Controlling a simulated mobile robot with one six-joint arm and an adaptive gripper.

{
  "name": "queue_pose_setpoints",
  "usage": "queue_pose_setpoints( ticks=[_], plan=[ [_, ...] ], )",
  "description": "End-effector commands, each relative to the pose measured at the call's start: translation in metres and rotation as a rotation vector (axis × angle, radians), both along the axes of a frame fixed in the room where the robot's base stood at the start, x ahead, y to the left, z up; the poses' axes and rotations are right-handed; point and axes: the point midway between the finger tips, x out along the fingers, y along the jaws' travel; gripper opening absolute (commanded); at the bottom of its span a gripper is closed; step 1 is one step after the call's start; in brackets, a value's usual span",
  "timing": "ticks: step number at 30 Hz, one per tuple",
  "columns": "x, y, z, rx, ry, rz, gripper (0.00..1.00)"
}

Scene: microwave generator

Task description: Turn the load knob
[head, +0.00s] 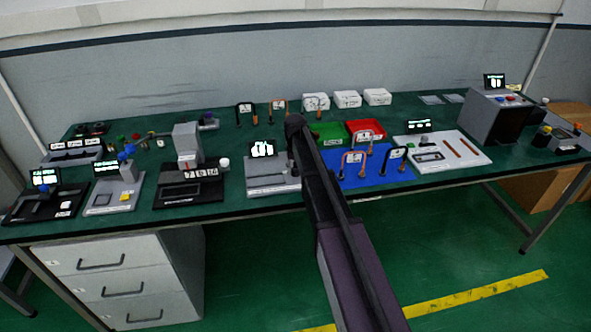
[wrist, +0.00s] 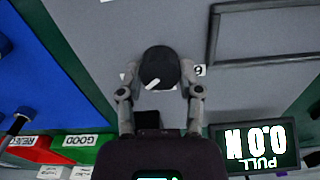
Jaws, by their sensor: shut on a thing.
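The load knob (wrist: 160,66) is a round black knob with a white pointer line, on a grey panel (wrist: 120,20) in the wrist view. A number is printed beside it. My gripper (wrist: 158,74) has its two fingers on either side of the knob and is shut on it. A lit display (wrist: 254,148) at lower right shows upside down and appears to read 0.0 N with PULL. In the head view the grey device with its lit display (head: 262,149) stands mid-table. My arm hides the knob and gripper there.
Green (head: 328,131) and red (head: 364,127) bins stand behind. A black-based press (head: 190,190) stands to the left. A white panel (head: 455,150) and a grey box (head: 497,118) are farther right.

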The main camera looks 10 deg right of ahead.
Motion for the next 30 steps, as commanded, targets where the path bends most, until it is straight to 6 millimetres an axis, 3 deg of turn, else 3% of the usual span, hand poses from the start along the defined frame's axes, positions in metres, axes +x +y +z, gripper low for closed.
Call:
queue_pose_setpoints(
  ticks=[9, 24, 25, 28, 30],
  plan=[
    [-0.0012, -0.0004, -0.0004, 0.0, 0.002, -0.153, 0.0],
    [-0.0013, -0.0003, -0.0004, -0.001, 0.002, -0.182, 0.0],
    [-0.0013, -0.0003, -0.0004, -0.001, 0.002, -0.182, 0.5],
    [-0.0012, -0.0002, -0.0003, -0.001, 0.002, -0.181, 0.8],
    [-0.001, -0.0001, -0.0003, -0.001, 0.001, -0.181, 0.81]
  ],
)
